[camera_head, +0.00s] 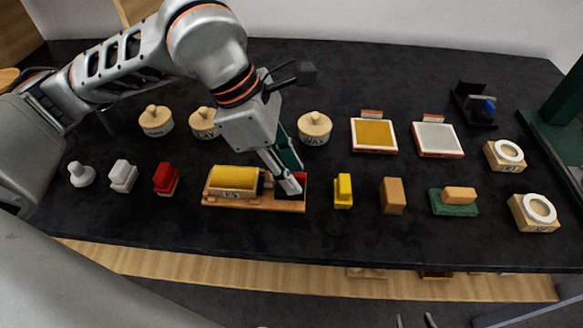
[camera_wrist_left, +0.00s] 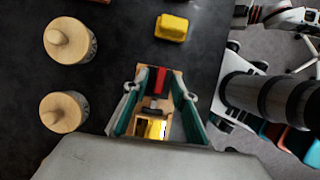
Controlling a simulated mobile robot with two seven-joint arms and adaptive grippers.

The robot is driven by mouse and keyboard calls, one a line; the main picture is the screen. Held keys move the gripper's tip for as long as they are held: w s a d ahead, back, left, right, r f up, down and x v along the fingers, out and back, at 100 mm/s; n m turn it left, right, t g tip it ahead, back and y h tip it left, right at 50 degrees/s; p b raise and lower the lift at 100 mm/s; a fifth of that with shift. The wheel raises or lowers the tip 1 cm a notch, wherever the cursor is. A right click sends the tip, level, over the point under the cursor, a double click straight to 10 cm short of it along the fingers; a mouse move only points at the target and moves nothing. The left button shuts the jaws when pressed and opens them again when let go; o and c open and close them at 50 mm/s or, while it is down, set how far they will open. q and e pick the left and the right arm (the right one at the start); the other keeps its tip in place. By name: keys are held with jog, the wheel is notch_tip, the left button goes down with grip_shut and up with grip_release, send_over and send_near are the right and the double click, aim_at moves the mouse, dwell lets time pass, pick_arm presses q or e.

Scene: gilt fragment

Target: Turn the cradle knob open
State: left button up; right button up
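A wooden cradle (camera_head: 258,204) lies at the front middle of the black table. It carries a yellow-topped piece (camera_head: 236,178) at its left and has a red part (camera_head: 301,178) at its right end. My left gripper (camera_head: 288,188) is down at that right end. In the left wrist view its fingers (camera_wrist_left: 158,112) stand apart on either side of the cradle, with the red part (camera_wrist_left: 158,78) and a dark piece between them. I cannot make out a knob there or any contact. Two fingertips of my right gripper (camera_head: 415,321) show apart at the bottom edge.
Red (camera_head: 166,179) and white (camera_head: 123,175) blocks stand left of the cradle; a yellow block (camera_head: 343,190) stands close right. Lidded round pots (camera_head: 314,128) stand behind. A black stand with a blue part (camera_head: 487,107) is at back right. The front strip of table is clear.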

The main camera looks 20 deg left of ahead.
pick_arm(q)
jog(key=shift+f, duration=0.1)
jog(key=shift+d, duration=0.1)
grip_shut()
jog(key=m, duration=0.2)
jog(key=m+g, duration=0.1)
jog(key=m, duration=0.1)
jog(key=shift+w+g, duration=0.2)
jog(key=shift+g, duration=0.1)
jog(key=m+g+b, duration=0.1)
jog(key=m, duration=0.2)
jog(key=shift+m, duration=0.3)
jog(key=m+g, duration=0.1)
jog(key=m, duration=0.1)
jog(key=m+g+y, duration=0.1)
jog(key=m, duration=0.2)
jog(key=shift+w+d+b, duration=0.1)
jog(key=shift+w+b, duration=0.1)
jog(key=shift+b, duration=0.2)
jog(key=m+y, duration=0.1)
jog(key=m, duration=0.1)
jog(key=m+y, duration=0.1)
jog(key=m, duration=0.2)
jog(key=shift+d+g+b, duration=0.1)
jog(key=shift+g+b, duration=0.25)
jog(key=shift+g, duration=0.05)
jog(key=shift+m, duration=0.3)
